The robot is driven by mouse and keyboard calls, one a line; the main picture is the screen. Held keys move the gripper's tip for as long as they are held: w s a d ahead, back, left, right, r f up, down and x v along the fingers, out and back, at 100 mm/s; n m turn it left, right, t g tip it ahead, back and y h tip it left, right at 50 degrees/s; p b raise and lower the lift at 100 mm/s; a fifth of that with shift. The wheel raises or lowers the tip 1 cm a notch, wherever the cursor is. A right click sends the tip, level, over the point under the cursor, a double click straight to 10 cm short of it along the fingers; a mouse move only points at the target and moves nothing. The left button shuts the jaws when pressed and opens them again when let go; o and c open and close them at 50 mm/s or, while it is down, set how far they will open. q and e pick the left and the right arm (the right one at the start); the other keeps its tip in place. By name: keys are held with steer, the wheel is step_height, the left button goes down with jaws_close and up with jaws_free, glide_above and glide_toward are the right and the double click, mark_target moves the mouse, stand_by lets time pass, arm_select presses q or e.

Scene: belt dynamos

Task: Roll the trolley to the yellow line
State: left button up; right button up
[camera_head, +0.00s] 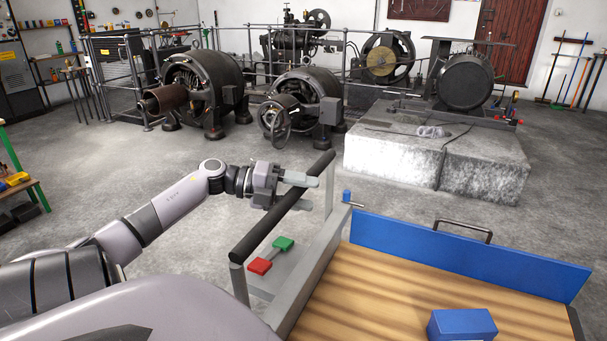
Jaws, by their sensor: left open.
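The trolley has a wooden deck (390,290), a blue end board (465,250) and a black push bar (270,220) on grey posts along its left side. My left gripper (309,192) is open at the far part of the bar. Its fingers reach across the bar, which appears to lie between them; contact is hard to tell. A red pedal (260,266) and a green pedal (283,243) sit below the bar. No yellow line shows on the visible floor. My right gripper is out of view.
A blue box (462,324) rests on the deck. Old dynamos (205,85) and (300,100) another dynamo stand behind, beside a concrete plinth (430,160) carrying a motor (466,82). A green-framed bench (20,180) is at the left edge. Bare concrete floor lies between.

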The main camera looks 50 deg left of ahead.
arm_select(q)
steer(key=v, duration=0.7)
stand_by(0.6)
